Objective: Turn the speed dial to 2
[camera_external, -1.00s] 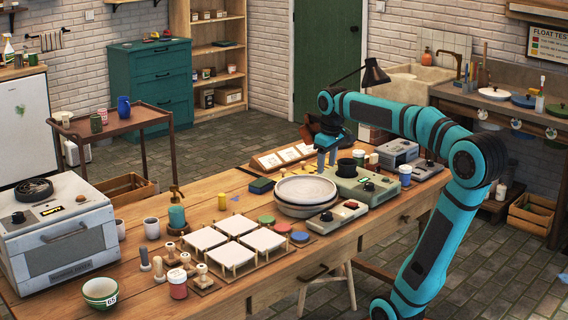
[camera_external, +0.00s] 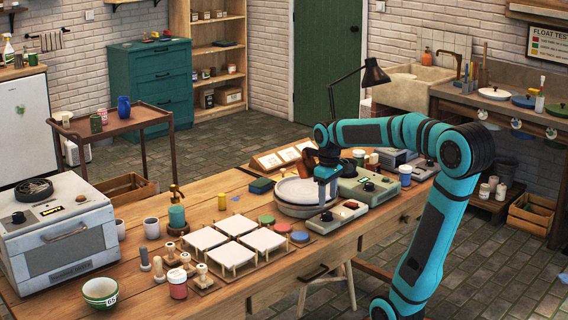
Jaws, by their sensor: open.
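A low grey-green control box (camera_external: 338,217) stands at the front edge of the wooden table, beside the round pale wheel (camera_external: 290,195). It has a black dial (camera_external: 327,216) at its left end and a red button (camera_external: 351,204) at its right. My gripper (camera_external: 327,202) points down just above this black dial, its jaws open and empty. Whether the fingertips touch the dial cannot be told. A taller green box (camera_external: 350,188) behind has another black knob (camera_external: 369,187). The number marks on the dials are too small to read.
White tiles on stands (camera_external: 235,225) and coloured discs (camera_external: 282,228) lie left of the control box. A blue-lidded cup (camera_external: 405,175) and a grey box (camera_external: 396,161) stand at right. A black desk lamp (camera_external: 374,73) rises behind my arm.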

